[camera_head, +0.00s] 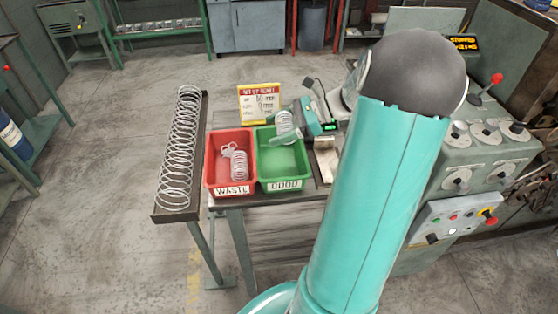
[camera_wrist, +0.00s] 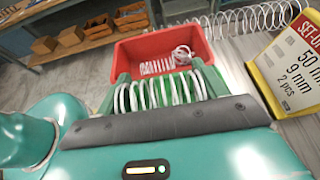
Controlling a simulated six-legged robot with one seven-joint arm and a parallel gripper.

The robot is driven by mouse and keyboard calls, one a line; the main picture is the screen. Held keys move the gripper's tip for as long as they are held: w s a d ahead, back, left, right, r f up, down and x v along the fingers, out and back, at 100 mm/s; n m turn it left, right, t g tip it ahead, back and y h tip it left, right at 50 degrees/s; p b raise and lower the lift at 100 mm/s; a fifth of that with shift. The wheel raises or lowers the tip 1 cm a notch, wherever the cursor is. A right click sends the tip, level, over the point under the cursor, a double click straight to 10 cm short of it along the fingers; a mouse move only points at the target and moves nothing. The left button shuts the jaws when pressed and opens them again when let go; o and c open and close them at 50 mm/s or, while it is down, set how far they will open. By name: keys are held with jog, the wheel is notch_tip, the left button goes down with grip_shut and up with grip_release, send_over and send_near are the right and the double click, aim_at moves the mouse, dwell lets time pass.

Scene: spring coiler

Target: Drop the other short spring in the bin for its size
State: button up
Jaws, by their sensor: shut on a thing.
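A short silver spring (camera_head: 284,121) is held in my gripper (camera_head: 290,131) at the back edge of the green bin, as the head view shows it. The green bin (camera_head: 284,184), labelled GOOD, shows an empty floor in the head view. The red bin (camera_head: 231,189), labelled WASTE, stands beside it on the left. It holds a short spring (camera_head: 239,165) and a loose tangled coil (camera_head: 228,149). The spring's exact height over the green bin is unclear.
A yellow-framed set-up ticket (camera_wrist: 290,60) reads 50, 9 mm, 2 pcs. A long spring (camera_head: 180,150) lies in a dark trough (camera_head: 175,215) left of the bins. The machine control panel (camera_head: 455,222) stands at the right.

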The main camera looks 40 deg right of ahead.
jog(key=shift+w+f, duration=0.1)
jog(key=shift+f, duration=0.4)
jog(key=o, duration=1.2)
jog(key=shift+c, duration=0.2)
jog(key=v, duration=1.3)
jog(key=shift+d+r, duration=0.25)
